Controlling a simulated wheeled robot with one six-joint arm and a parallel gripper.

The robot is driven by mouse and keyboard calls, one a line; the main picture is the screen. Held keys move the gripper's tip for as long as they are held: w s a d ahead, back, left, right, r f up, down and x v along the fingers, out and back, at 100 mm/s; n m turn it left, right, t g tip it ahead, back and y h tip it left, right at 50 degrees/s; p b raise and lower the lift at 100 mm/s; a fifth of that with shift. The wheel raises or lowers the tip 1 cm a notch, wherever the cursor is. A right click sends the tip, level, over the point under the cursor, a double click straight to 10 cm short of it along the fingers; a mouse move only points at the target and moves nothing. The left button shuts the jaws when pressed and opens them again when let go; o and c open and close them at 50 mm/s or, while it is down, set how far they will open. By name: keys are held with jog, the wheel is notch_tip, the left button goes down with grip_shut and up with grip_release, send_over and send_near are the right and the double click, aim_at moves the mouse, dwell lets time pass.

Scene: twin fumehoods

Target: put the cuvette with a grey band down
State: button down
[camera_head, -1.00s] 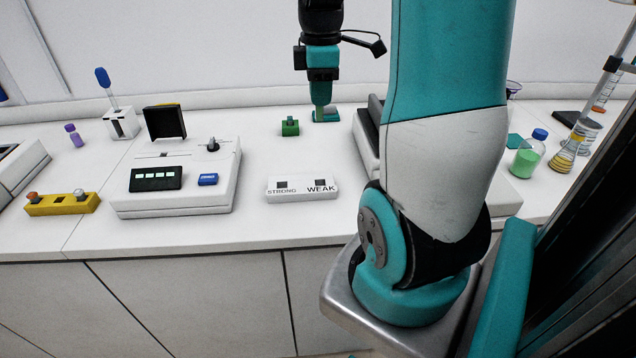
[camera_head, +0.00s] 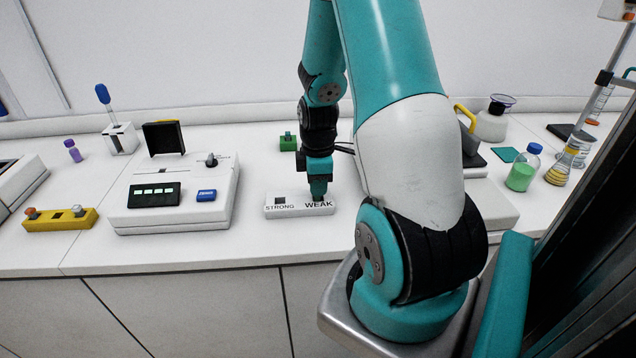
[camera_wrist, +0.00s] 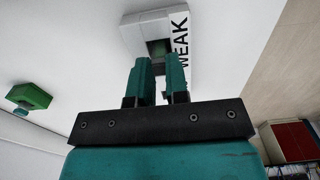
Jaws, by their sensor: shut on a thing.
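The white holder with slots marked STRONG and WEAK (camera_head: 292,210) stands on the bench near its front. It also shows in the wrist view (camera_wrist: 133,36). My gripper (camera_head: 318,196) points straight down over the WEAK slot, its fingertips at about the height of the holder's top. In the wrist view my gripper (camera_wrist: 160,68) has its two fingers close together at the dark square slot. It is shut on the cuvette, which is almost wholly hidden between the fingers. I cannot make out its grey band or how deep it sits. The STRONG slot looks empty.
A green block (camera_head: 289,143) stands behind the holder and a white instrument with a raised dark lid (camera_head: 215,180) to its left. A yellow rack (camera_head: 62,219) is farther left. A bottle of green liquid (camera_head: 522,172) stands at right. Bench around the holder is mostly clear.

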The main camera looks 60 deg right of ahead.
jog(key=shift+f, duration=0.2)
jog(key=c, duration=1.1)
grip_release()
jog(key=shift+r, duration=0.1)
notch_tip(320, 180, up, 12)
jog(key=a+r+t+y, duration=0.1)
jog(key=a+r, duration=0.1)
jog(key=a, duration=0.9)
jog(key=a+r+y, duration=0.1)
jog(key=a+r, duration=0.2)
jog(key=a, duration=0.8)
jog(key=s+a, duration=0.3)
jog(key=a, duration=0.1)
jog(key=s+a+r+y, duration=0.1)
jog(key=s+a, duration=0.2)
jog(key=a, duration=0.1)
jog(key=s+a+r+m+g+y, duration=0.1)
jog(key=s+a, duration=0.3)
jog(key=a, duration=0.1)
jog(key=shift+a+r+b, duration=0.1)
jog(key=shift+r+b, duration=0.1)
jog(key=shift+b, duration=0.2)
